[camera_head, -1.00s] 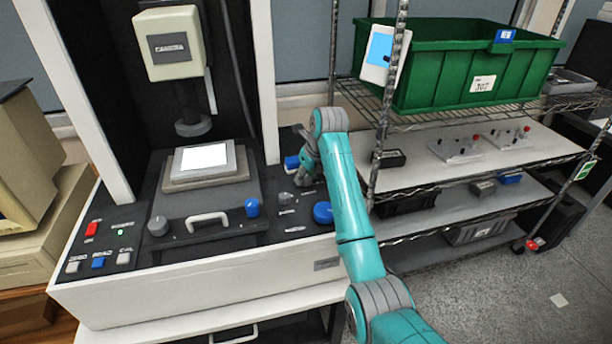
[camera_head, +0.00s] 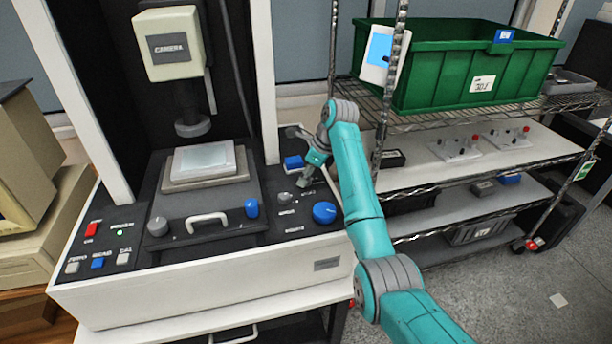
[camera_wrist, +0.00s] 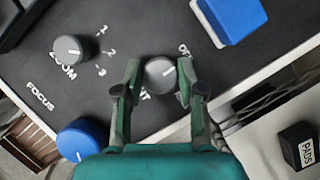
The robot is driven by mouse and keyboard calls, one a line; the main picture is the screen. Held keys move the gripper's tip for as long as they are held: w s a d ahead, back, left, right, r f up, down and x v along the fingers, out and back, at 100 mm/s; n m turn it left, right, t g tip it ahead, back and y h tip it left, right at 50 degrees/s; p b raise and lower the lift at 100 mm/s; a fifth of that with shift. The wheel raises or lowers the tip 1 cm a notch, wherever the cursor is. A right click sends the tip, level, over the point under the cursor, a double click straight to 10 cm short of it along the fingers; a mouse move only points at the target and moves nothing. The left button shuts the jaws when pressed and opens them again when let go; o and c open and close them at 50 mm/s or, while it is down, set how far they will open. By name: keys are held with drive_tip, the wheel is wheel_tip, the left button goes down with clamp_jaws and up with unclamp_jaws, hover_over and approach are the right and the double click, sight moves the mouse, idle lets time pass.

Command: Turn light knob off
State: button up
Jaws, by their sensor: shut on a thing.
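The light knob (camera_wrist: 158,74) is a round grey knob with a white pointer line on a black panel. My gripper (camera_wrist: 156,84) is shut on it in the wrist view, with one finger on each side. The pointer slants up and right, toward partly hidden lettering that starts with "O". More lettering below the knob is partly covered by a finger. In the head view my gripper (camera_head: 305,180) is down at the right side of the panel and hides the knob. The stage plate (camera_head: 204,158) under the camera looks pale and dim.
The grey zoom knob (camera_wrist: 70,48) and blue focus knob (camera_wrist: 82,140) are close by on the left. A blue block (camera_wrist: 232,18) is at the upper right. A wire shelf with a green bin (camera_head: 470,70) stands right of the machine.

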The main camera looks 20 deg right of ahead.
idle(0.4)
drive_tip(key=o, duration=1.1)
drive_tip(key=shift+o, duration=0.2)
drive_tip(key=v, duration=0.7)
drive_tip(key=shift+r, duration=0.25)
drive_tip(key=shift+s, duration=0.15)
